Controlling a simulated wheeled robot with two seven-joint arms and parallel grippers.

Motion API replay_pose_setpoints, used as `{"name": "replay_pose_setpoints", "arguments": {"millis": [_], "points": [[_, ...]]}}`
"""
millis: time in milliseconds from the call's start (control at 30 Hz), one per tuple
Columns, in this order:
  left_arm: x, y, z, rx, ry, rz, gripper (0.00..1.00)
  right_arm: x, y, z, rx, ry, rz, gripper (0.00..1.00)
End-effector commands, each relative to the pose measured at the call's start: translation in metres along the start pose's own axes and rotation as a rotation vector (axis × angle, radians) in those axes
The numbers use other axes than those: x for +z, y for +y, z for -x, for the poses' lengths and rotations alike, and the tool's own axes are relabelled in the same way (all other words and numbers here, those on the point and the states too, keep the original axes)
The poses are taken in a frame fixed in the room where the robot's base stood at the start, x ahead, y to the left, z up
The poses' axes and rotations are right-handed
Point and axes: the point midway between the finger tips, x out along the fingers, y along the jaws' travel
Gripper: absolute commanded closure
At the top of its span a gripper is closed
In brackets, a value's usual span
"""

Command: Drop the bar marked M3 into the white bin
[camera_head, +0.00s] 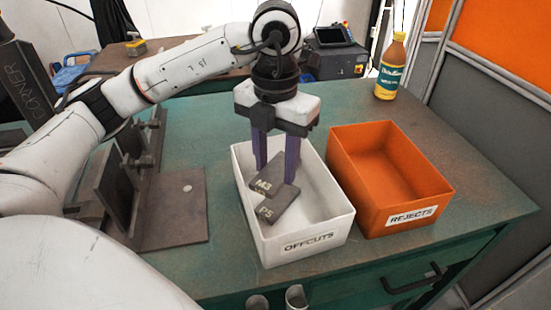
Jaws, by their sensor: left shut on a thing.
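The white bin (249,202), labelled OFFCUTS, stands on the green bench. My left gripper (276,174) points down over it with purple fingers. It is shut on the dark grey bar marked M3 (266,184), which is held tilted between the fingers, over or inside the bin. A second dark bar marked P5 (277,208) shows just below and overlaps the M3 bar in the picture; I cannot tell whether the two touch. My right gripper is not in view.
An orange bin (447,208) labelled REJECTS stands close to the right of the white bin. A bottle (389,70) stands behind it. A dark metal fixture plate (185,225) lies at left under my arm. Bench space behind the bins is clear.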

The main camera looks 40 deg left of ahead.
Motion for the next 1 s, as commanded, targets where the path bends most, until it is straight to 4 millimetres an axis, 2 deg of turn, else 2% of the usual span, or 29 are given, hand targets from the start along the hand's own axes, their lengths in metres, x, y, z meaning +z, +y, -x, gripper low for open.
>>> {"name": "replay_pose_setpoints", "arguments": {"millis": [167, 200, 300, 333, 667, 767, 1000], "points": [[0.001, 0.0, 0.002, -0.001, -0.003, 0.0, 0.82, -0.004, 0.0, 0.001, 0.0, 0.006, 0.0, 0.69], [0.0, 0.0, 0.002, -0.001, -0.003, 0.0, 0.58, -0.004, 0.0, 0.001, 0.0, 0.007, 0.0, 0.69], [0.0, 0.0, 0.002, -0.001, -0.003, 0.0, 0.41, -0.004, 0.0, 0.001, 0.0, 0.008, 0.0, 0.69], [0.0, 0.0, 0.002, -0.001, -0.002, 0.0, 0.39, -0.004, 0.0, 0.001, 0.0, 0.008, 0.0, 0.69], [0.0, 0.0, 0.004, 0.0, 0.001, -0.001, 0.39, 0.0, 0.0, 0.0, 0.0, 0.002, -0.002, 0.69], [0.0, -0.001, 0.016, -0.001, -0.002, -0.001, 0.39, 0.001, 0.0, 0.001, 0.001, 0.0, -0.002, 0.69], [0.001, 0.0, 0.068, 0.0, -0.006, 0.0, 0.39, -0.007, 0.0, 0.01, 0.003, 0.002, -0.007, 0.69]]}}
